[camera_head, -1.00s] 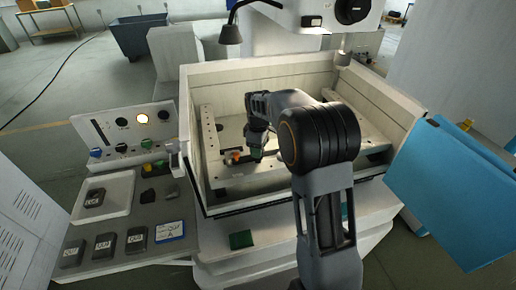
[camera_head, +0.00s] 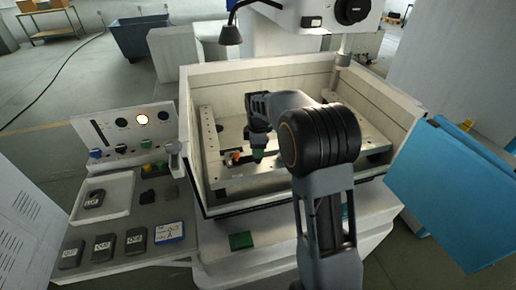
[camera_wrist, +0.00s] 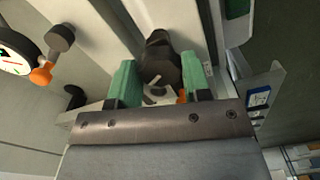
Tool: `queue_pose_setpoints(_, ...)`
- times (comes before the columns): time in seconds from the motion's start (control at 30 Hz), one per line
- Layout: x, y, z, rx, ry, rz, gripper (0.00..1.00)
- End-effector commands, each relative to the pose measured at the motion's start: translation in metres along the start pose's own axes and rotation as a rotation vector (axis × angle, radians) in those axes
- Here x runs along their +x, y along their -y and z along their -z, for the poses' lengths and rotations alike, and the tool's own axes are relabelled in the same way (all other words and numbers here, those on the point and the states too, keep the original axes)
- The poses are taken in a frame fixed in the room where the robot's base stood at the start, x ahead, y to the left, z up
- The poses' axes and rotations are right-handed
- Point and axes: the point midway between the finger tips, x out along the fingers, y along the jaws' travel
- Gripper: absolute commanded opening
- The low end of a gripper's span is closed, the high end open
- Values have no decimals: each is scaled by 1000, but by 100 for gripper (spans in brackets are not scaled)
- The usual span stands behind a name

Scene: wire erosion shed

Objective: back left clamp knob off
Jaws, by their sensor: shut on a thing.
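My gripper (camera_wrist: 160,74) has two green fingertips. In the wrist view they sit on either side of a dark, round clamp knob (camera_wrist: 158,58), shut on it. The head view shows my gripper (camera_head: 258,153) low inside the machine's work tank, pointing down, beside an orange part (camera_head: 236,157) near the left rail. The knob is hidden there by my gripper. An orange bit (camera_wrist: 182,96) shows close by the right finger in the wrist view. I cannot tell whether the knob is still on its stud.
The pale tank wall (camera_head: 260,86) surrounds my arm. A dial gauge (camera_wrist: 17,50) stands at upper left in the wrist view. Left of the tank are a control panel (camera_head: 122,135) and a white tray (camera_head: 122,190). A blue panel (camera_head: 445,195) stands at right.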

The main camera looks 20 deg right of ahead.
Motion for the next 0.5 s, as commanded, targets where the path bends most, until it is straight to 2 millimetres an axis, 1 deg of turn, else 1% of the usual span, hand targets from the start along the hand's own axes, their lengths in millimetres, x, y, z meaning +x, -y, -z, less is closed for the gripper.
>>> queue_pose_setpoints(0.13, -2, -1, 1, 1, -3, -7, 20)
queue_pose_setpoints(0.17, -2, -1, 1, 1, -4, -7, 46)
queue_pose_setpoints(0.4, -1, -1, 0, 2, -2, -3, 69)
queue_pose_setpoints(0.5, -1, 0, 0, 2, -1, -2, 70)
